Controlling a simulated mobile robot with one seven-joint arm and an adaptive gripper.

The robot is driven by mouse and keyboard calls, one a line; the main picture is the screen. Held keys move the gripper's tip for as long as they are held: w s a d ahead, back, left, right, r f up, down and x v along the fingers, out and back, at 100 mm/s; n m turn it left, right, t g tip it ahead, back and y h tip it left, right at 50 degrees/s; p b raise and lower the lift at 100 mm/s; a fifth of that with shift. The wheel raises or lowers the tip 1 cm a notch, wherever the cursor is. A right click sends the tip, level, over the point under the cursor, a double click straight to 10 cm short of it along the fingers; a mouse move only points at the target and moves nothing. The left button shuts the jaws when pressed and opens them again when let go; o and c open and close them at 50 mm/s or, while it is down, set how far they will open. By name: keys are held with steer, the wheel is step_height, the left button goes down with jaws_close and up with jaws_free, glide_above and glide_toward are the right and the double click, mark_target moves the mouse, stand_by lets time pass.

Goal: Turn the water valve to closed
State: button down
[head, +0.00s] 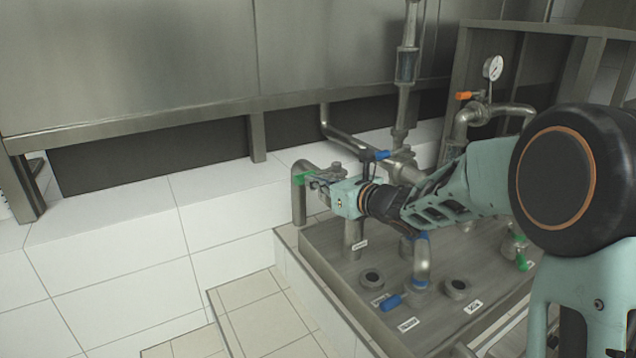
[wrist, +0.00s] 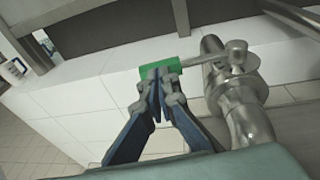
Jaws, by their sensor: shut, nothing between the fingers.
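A valve with a green lever handle (wrist: 170,66) sits on a silver pipe fitting (wrist: 238,95) in the wrist view. The handle points left from the fitting. My gripper (wrist: 160,78) is shut and empty, its fingertips at the near side of the green handle, touching or almost touching it. In the head view the green handle (head: 301,178) shows just left of my gripper (head: 318,184), on a bent pipe above the metal basin. The gripper partly hides the valve there. I cannot read which valve carries the water label.
A blue-handled valve (head: 376,155) stands just behind my gripper. Another blue handle (head: 391,303), a green handle (head: 522,263) and an orange handle (head: 464,96) sit on other pipes. A pressure gauge (head: 492,67) is at the back right. The white tiled ledge (head: 215,203) to the left is clear.

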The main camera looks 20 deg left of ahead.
steer(key=shift+f+b, duration=0.15)
steer(key=shift+b, duration=0.15)
steer(key=a+b, duration=0.1)
steer(key=b, duration=0.3)
steer(key=shift+w+a, duration=0.15)
steer(key=shift+a, duration=0.15)
stand_by(0.3)
